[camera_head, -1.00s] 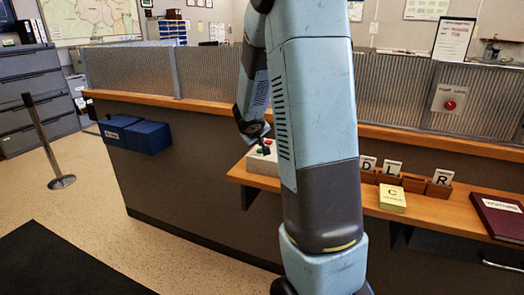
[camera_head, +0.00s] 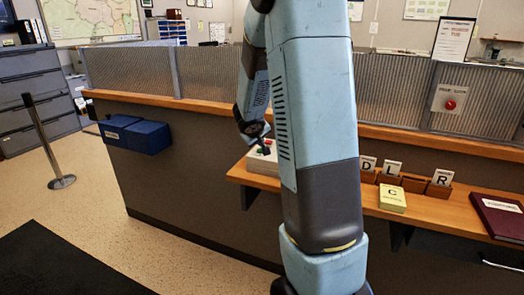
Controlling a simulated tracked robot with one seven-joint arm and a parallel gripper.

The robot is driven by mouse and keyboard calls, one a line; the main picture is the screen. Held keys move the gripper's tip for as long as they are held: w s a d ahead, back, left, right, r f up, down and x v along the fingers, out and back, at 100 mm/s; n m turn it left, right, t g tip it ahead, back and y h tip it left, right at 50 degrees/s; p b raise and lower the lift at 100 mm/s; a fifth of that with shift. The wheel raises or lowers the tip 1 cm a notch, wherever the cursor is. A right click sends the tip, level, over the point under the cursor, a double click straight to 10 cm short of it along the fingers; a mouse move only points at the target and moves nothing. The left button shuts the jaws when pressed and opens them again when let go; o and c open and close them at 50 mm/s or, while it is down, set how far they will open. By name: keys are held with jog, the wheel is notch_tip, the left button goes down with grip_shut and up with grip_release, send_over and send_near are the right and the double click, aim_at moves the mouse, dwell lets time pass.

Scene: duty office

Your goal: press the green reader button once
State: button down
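The reader is a pale box (camera_head: 262,166) on the left end of the wooden counter shelf, partly hidden behind my arm. A small green spot, the green button (camera_head: 260,149), shows on its top right by my gripper's tip. A bit of red shows beside it. My gripper (camera_head: 264,146) points down over the box, with its tip at or just above the green button. I cannot tell whether it touches. The fingers are too small and dark to tell open from shut.
A red wall button (camera_head: 450,104) sits on a plate on the partition at right. Letter cards in wooden holders (camera_head: 414,183), a yellow card block (camera_head: 392,198) and a maroon binder (camera_head: 499,217) are on the shelf. Blue boxes (camera_head: 148,137) hang on the counter front at left.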

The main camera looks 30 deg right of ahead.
aim_at(259, 151)
jog(key=shift+f, duration=0.1)
dwell(0.3)
jog(key=shift+s+f, duration=0.1)
jog(key=shift+f, duration=0.15)
jog(key=shift+f, duration=0.45)
dwell(0.8)
jog(key=shift+r, duration=0.9)
jog(key=shift+r, duration=2.5)
